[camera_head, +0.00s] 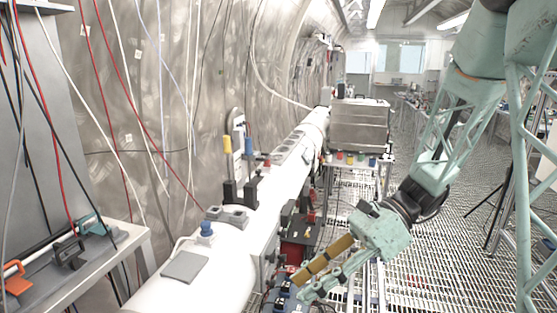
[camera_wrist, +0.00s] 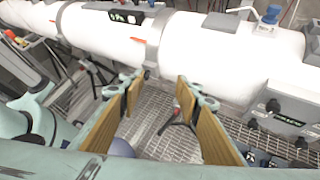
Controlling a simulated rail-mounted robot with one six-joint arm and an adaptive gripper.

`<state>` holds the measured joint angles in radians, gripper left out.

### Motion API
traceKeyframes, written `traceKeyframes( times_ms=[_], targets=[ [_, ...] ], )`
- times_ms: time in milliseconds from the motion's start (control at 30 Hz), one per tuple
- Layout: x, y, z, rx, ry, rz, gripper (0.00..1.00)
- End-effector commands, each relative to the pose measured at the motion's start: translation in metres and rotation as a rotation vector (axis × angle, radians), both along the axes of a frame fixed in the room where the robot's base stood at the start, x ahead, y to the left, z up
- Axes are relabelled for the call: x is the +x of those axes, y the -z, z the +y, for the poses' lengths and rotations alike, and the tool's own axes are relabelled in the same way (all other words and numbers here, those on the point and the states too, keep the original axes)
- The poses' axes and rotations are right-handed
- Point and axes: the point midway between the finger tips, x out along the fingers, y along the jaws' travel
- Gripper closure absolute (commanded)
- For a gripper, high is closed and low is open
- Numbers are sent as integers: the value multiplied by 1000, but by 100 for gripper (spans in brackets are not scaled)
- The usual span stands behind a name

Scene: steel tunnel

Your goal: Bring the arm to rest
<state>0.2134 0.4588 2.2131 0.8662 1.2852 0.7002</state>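My gripper (camera_head: 301,287) hangs low in the head view, right of the white pipe, pointing down and to the left. My teal arm comes down to it from the upper right. In the wrist view my gripper (camera_wrist: 160,84) shows two teal fingers with yellow-brown pads, spread apart. Nothing is between the pads; the grated floor and the white pipe (camera_wrist: 215,55) show beyond them. The fingers appear clear of the pipe, though the exact distance is hard to tell.
The long white pipe (camera_head: 205,272) runs along the tunnel wall with small fittings on it. A grey box (camera_head: 358,125) stands on a rack farther back. A shelf with tools (camera_head: 75,250) is at the left. Grated floor (camera_head: 440,240) lies open at the right.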

Motion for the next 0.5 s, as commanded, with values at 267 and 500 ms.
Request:
traceKeyframes(
  times_ms=[267, 500],
  targets=[
    [-29, -18, -5, -60, -108, -127, 69],
    [-53, -30, -11, -112, -205, -234, 69]
  ],
)
